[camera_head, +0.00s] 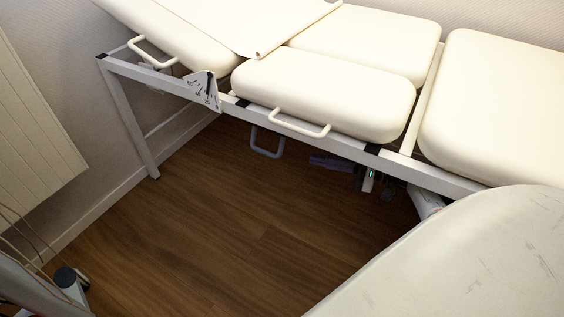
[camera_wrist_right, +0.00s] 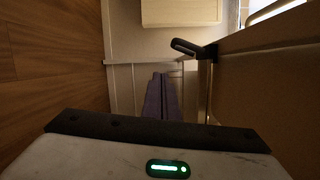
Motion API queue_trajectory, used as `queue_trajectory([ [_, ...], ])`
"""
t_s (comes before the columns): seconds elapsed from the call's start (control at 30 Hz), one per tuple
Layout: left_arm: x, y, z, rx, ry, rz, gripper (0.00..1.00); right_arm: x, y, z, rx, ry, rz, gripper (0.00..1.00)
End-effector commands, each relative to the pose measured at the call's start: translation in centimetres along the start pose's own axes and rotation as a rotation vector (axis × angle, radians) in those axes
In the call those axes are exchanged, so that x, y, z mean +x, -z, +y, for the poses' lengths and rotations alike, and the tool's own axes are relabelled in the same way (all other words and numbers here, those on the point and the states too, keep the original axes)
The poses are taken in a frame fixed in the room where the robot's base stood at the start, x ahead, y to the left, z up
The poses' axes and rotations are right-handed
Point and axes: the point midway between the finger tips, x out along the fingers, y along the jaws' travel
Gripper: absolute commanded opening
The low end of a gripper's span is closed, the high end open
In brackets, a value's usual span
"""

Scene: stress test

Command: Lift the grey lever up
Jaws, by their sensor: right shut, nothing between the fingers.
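The grey lever (camera_head: 267,153) is a U-shaped handle hanging below the side rail of a cream padded couch in the head view. In the right wrist view, a dark grey loop (camera_wrist_right: 186,47) that looks like this lever juts out from the couch frame, above and right of the fingertips. My right gripper (camera_head: 316,160) is under the couch, to the right of the lever and apart from it. Its dark purple fingers (camera_wrist_right: 162,80) are shut with nothing between them. My left gripper is not in view.
The couch rail (camera_head: 340,148) runs just above my right gripper. A cream handle (camera_head: 300,127) sits above the lever, and an angle scale (camera_head: 203,92) is to its left. Wooden floor (camera_head: 220,220) is clear in front. A radiator (camera_head: 35,120) stands at the left wall.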

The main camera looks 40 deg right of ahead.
Motion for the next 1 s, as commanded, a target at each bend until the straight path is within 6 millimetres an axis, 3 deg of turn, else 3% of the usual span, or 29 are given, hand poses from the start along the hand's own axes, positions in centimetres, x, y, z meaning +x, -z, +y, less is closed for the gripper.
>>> queue_trajectory([
  [0.17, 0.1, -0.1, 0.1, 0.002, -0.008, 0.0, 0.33, -0.5, 1.0, -1.5, 0.01, 0.078, 0.018, 0.0],
  [0.57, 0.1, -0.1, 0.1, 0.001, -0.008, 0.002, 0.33, 0.2, 1.0, -1.5, 0.01, 0.075, 0.015, 0.0],
  [0.67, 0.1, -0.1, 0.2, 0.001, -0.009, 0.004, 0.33, 1.6, 1.0, -1.6, 0.01, 0.075, 0.014, 0.0],
  [1.0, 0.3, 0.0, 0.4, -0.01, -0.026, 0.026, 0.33, 8.9, 1.1, -2.0, 0.009, 0.075, 0.013, 0.0],
])
